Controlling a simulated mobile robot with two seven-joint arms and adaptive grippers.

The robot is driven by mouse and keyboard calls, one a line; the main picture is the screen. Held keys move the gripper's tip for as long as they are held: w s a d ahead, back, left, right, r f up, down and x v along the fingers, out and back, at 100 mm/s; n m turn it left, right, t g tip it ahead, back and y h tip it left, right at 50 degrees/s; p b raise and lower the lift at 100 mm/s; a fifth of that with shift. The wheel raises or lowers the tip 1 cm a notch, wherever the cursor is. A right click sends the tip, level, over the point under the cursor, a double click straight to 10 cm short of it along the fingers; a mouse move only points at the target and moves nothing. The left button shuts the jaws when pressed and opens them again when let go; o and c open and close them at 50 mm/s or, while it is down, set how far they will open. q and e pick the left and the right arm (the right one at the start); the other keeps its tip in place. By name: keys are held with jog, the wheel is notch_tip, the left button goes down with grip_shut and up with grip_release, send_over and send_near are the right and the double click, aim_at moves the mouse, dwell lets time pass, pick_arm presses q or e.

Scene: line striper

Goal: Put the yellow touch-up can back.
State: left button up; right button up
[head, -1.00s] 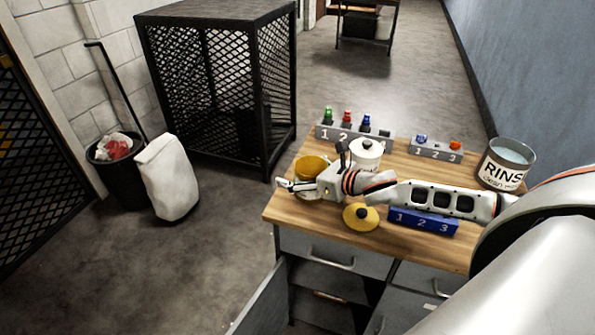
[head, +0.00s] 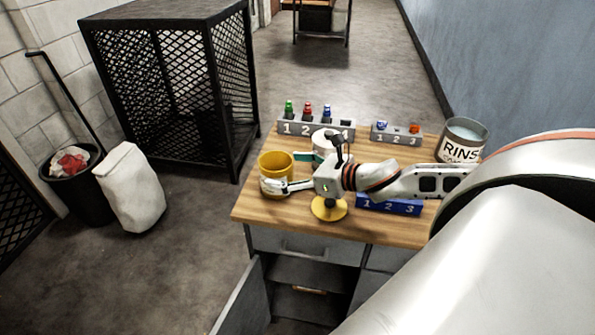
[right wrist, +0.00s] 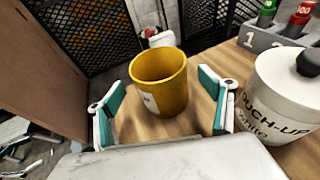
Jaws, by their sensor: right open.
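The yellow can (head: 273,164) stands upright and open-topped at the left end of the wooden bench. It also shows in the right wrist view (right wrist: 160,88), with part of a pale label. My right gripper (head: 287,173) is open, with one finger on the near side of the can and the teal-padded one towards its far right side. In the right wrist view the fingers (right wrist: 158,104) are spread to either side of it; I cannot tell whether they touch it. A yellow lid (head: 327,209) with a dark knob lies below my wrist. My left gripper is not in view.
A white can (right wrist: 275,108) marked TOUCH-UP stands close right of the gripper. Behind are a numbered grey rack (head: 305,129) with several bottles and a smaller one (head: 396,138). A blue numbered block (head: 390,206) and the rinse bucket (head: 461,150) stand to the right.

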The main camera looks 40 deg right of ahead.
jog(key=shift+p+v, duration=0.3)
jog(key=shift+v, duration=1.2)
jog(key=shift+s, duration=0.1)
